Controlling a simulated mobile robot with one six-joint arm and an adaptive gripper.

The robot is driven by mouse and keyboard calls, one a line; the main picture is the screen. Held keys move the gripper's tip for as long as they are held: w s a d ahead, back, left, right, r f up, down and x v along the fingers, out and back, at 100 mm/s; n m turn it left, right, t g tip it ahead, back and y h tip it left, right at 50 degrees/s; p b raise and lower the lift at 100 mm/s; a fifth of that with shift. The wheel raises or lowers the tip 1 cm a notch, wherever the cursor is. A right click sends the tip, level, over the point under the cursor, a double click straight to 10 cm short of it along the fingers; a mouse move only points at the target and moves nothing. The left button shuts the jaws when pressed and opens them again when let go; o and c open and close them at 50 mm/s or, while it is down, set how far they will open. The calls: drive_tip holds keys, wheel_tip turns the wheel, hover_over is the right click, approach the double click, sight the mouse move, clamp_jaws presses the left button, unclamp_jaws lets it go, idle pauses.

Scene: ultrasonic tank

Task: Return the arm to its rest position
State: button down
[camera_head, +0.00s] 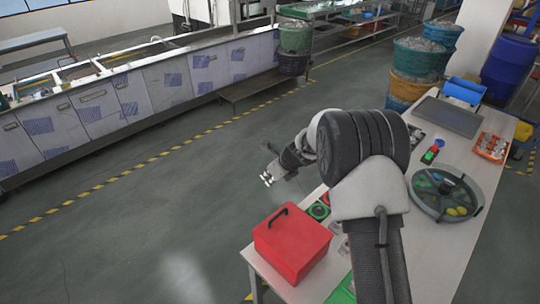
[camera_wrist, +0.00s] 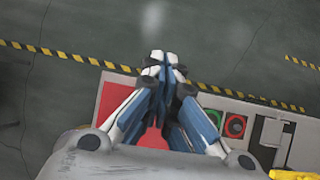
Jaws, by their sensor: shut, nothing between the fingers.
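My gripper (camera_head: 267,179) hangs at the end of my arm, over the grey floor just left of the table's edge in the head view. In the wrist view my gripper (camera_wrist: 163,58) has its fingers together at the tips, with nothing between them. My arm reaches up from the bottom of the head view and bends to the left over the table (camera_head: 445,262). The arm hides part of the table's middle.
A red box (camera_head: 292,243) with a black handle stands at the table's near left corner. A round divided tray (camera_head: 425,203), a dark flat panel (camera_head: 448,116) and an orange rack (camera_head: 491,147) lie on the right. Open floor (camera_head: 150,215) spreads to the left.

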drive_tip(key=s+d+r+n+h+b, duration=0.1)
drive_tip(key=s+d+r+n+b, duration=0.3)
drive_tip(key=s+n+b, duration=0.45)
drive_tip(key=s+d+r+n+b, duration=0.3)
drive_tip(key=s+r+n+b, duration=0.25)
drive_tip(key=s, duration=0.55)
drive_tip(key=s+d+f+n+h+b, duration=0.1)
drive_tip(key=s+d+f+n+b, duration=0.2)
drive_tip(key=s, duration=0.4)
drive_tip(key=s+d+f+n+h+b, duration=0.1)
drive_tip(key=s+d+f+n+b, duration=0.2)
drive_tip(key=s, duration=0.5)
drive_tip(key=s+d+f+n+h+b, duration=0.1)
drive_tip(key=s+d+f+n+b, duration=0.2)
drive_tip(key=s, duration=0.5)
wheel_tip(320, 180, down, 2)
drive_tip(key=n+b, duration=0.1)
drive_tip(key=n, duration=0.2)
drive_tip(key=shift+n+h+b, duration=0.3)
drive_tip(key=shift+n+b, duration=0.05)
drive_tip(key=shift+n, duration=0.05)
drive_tip(key=shift+s+d, duration=0.1)
